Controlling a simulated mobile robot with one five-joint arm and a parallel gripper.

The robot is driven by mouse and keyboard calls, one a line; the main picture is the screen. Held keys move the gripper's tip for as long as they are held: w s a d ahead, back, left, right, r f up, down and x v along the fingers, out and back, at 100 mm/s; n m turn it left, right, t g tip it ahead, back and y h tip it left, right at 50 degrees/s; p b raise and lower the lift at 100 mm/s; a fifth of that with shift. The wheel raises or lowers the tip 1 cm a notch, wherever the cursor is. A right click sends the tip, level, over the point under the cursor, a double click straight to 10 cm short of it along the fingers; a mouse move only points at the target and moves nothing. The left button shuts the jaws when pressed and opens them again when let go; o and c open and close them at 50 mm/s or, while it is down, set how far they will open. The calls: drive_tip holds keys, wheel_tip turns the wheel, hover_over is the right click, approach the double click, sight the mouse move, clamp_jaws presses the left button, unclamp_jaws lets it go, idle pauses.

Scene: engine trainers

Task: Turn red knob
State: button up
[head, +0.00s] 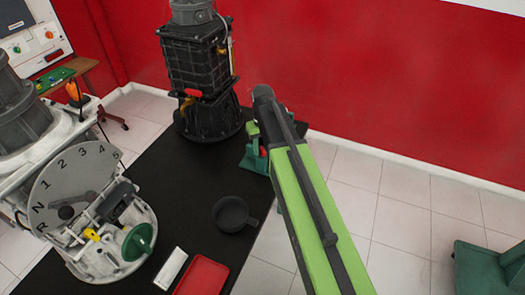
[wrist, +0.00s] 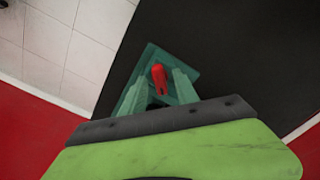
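A red knob (wrist: 158,78) stands upright on a teal-green stand (wrist: 190,62) near the middle of the wrist view. In the head view the green stand (head: 254,160) is at the back right edge of the black mat, partly hidden behind my light green arm. Only a small bit of red shows on it there. My arm reaches over the stand from the lower right. A light green part of my own with a dark edge fills the bottom of the wrist view, close in front of the stand.
A dark engine (head: 198,75) stands left of the stand. A grey gear-dial trainer (head: 75,185) is at the left. A dark round pan (head: 231,213), a white block (head: 171,268) and a red tray (head: 203,278) lie on the black mat (head: 160,200). A red wall (head: 370,75) is behind.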

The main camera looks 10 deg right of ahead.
clamp_jaws()
idle(0.4)
drive_tip(key=m, duration=0.8)
drive_tip(key=shift+m, duration=0.3)
drive_tip(key=m, duration=1.1)
drive_tip(key=shift+m, duration=0.4)
